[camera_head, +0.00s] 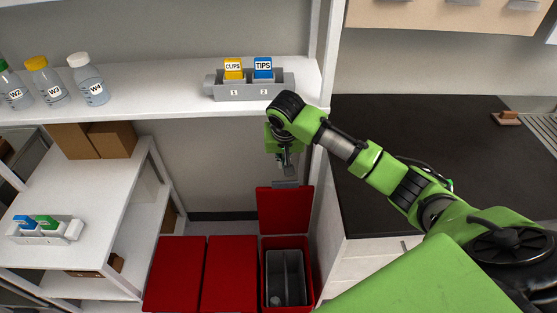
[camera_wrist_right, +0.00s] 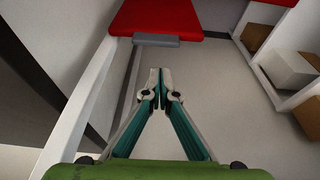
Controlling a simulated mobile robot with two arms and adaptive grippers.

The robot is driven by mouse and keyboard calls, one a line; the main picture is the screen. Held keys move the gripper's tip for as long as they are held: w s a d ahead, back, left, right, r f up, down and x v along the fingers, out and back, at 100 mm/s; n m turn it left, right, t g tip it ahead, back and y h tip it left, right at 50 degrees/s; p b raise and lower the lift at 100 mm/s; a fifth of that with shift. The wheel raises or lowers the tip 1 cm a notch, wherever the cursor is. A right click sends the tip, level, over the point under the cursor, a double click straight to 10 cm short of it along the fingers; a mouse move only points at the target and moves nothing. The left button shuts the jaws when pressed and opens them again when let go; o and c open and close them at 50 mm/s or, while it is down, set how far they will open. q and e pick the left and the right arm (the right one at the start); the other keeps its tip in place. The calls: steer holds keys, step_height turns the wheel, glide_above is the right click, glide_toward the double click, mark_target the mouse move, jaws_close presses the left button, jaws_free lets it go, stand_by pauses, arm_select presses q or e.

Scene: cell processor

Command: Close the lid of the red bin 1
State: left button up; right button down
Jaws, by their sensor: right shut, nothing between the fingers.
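Three red bins stand in a row at the bottom of the head view. The rightmost bin (camera_head: 264,275) is open, with a grey inner container (camera_head: 286,275) showing. Its red lid (camera_head: 285,210) stands raised at the back, with a grey handle (camera_head: 286,184) on its upper edge. No bin number is readable. My right gripper (camera_head: 287,170) is just above that handle. In the right wrist view my shut, empty gripper (camera_wrist_right: 160,76) points toward a red lid (camera_wrist_right: 157,16) with a grey handle (camera_wrist_right: 155,40), apart from both. My left gripper is not in view.
The other two bins (camera_head: 174,275) (camera_head: 230,275) are closed. A white shelf (camera_head: 160,100) above holds bottles and a grey holder (camera_head: 262,92) with clips and tips boxes. A white post (camera_head: 329,60) and dark counter (camera_head: 400,190) are close on the right.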

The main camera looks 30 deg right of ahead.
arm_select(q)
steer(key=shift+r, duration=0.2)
arm_select(e)
steer(key=x, duration=0.9)
steer(key=shift+s, duration=0.15)
steer(key=shift+f, duration=0.1)
